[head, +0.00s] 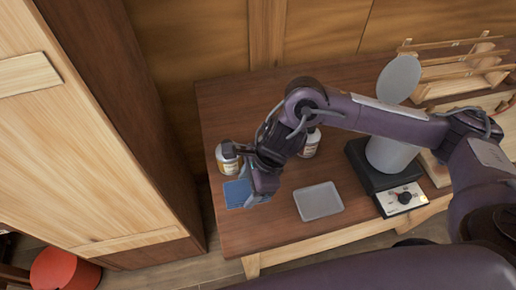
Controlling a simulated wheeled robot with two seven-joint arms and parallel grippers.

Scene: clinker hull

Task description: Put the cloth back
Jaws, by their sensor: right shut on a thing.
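A blue cloth (236,194) is at the left end of the wooden table. My right gripper (262,196) is over its right side, fingers pointing down, and is shut on it. Part of the cloth is hidden behind the fingers, and a greyish edge shows by them. I cannot tell whether the cloth is lifted off the table. My left gripper is not in view.
A jar (229,163) stands just behind the cloth, and another jar (311,144) stands behind my right wrist. A grey tray (318,202) lies to the right. A hotplate (390,197) with a pot (388,157) stands further right. A wooden rack (452,72) is at the back right.

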